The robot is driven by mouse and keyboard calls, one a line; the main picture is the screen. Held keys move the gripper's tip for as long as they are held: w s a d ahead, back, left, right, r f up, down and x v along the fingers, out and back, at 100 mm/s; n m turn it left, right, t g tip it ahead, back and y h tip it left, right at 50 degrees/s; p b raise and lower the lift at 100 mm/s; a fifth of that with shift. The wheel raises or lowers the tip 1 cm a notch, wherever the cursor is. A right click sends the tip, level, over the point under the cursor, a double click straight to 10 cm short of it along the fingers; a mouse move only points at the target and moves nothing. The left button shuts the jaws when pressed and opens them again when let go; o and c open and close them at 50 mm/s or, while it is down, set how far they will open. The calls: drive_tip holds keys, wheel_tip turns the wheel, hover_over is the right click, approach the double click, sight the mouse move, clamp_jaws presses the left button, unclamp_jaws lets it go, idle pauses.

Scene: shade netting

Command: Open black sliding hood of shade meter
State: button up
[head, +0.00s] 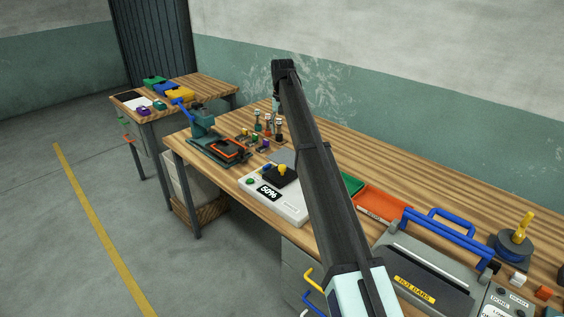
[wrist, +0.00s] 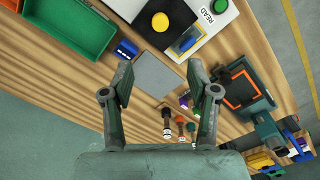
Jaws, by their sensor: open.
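The shade meter (head: 287,207) is a white box on the long bench, with a 50% display (head: 269,193) and a green button (head: 250,182). Its black hood (head: 283,181) bears a yellow knob (head: 281,170). In the wrist view the black hood (wrist: 148,38) and round yellow knob (wrist: 160,22) are at the top, beside the meter's white READ face (wrist: 222,18). My gripper (wrist: 160,86) is open and empty, its fingers spread either side of a grey square plate (wrist: 155,75) in the picture. The hood lies beyond the fingertips, apart from them. In the head view my arm hides most of the gripper.
A green tray (wrist: 70,28) and an orange tray (head: 384,203) lie near the meter. A teal press (head: 205,130) with an orange frame and several small upright tools (wrist: 178,125) stand on its other side. A grey case (head: 430,270) with blue handles stands at right.

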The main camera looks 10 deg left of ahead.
sight(283, 166)
wheel_tip(283, 166, down, 17)
drive_tip(key=p, duration=0.4)
drive_tip(key=shift+r+p, duration=0.15)
drive_tip(key=shift+p, duration=0.25)
clamp_jaws()
